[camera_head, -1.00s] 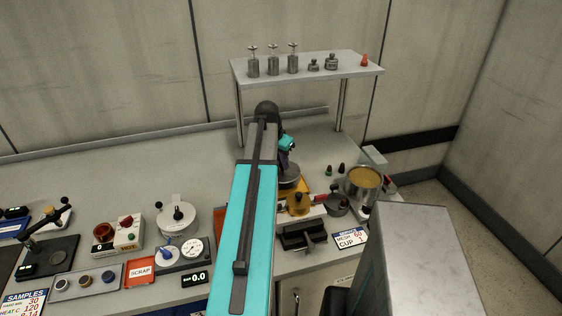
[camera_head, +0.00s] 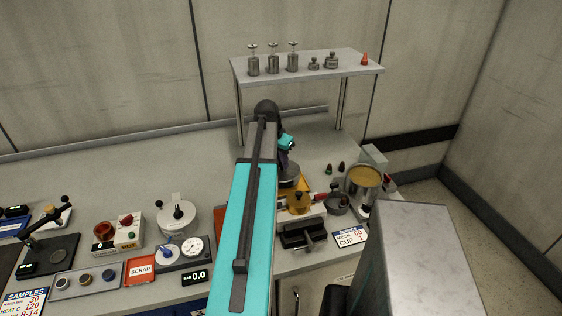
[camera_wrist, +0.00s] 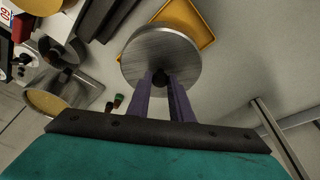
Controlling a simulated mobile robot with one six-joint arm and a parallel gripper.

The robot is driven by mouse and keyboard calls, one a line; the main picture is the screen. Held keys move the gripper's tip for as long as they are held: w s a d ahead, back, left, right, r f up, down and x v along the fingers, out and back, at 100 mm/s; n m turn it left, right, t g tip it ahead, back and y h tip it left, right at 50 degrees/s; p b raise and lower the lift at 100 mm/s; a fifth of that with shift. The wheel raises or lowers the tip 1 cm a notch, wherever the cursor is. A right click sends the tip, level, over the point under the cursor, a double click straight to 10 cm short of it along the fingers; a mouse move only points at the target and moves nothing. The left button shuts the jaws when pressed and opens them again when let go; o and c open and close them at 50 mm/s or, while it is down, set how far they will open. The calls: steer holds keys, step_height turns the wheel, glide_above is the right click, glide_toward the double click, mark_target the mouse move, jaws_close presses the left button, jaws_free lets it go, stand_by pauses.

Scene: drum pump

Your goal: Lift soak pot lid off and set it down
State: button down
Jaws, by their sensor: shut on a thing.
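A round grey metal lid (camera_wrist: 160,52) with a small dark knob (camera_wrist: 160,78) shows in the wrist view. My gripper (camera_wrist: 161,84) is shut on this knob, with its two purple fingers on either side. The lid lies over part of a yellow tray (camera_wrist: 203,25). In the head view the lid (camera_head: 289,176) is partly hidden by my arm. I cannot tell whether the soak pot is beneath the lid or whether the lid is touching anything below.
An open metal pot with tan contents (camera_head: 364,177) stands to the right. A raised shelf (camera_head: 310,69) with several metal weights stands behind, on thin posts. Two small dark-topped items (camera_head: 335,168) stand near the lid. The bench at the back left (camera_head: 90,175) is clear.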

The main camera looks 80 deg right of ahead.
mark_target(280, 166)
steer(key=shift+f+b, duration=0.95)
steer(key=shift+f, duration=1.1)
stand_by(2.6)
steer(key=c, duration=1.5)
jaws_free()
steer(key=shift+o, duration=0.5)
steer(key=o, duration=1.1)
steer(key=shift+r, duration=0.1)
steer(key=shift+r+p, duration=2.3)
steer(key=shift+r, duration=1.65)
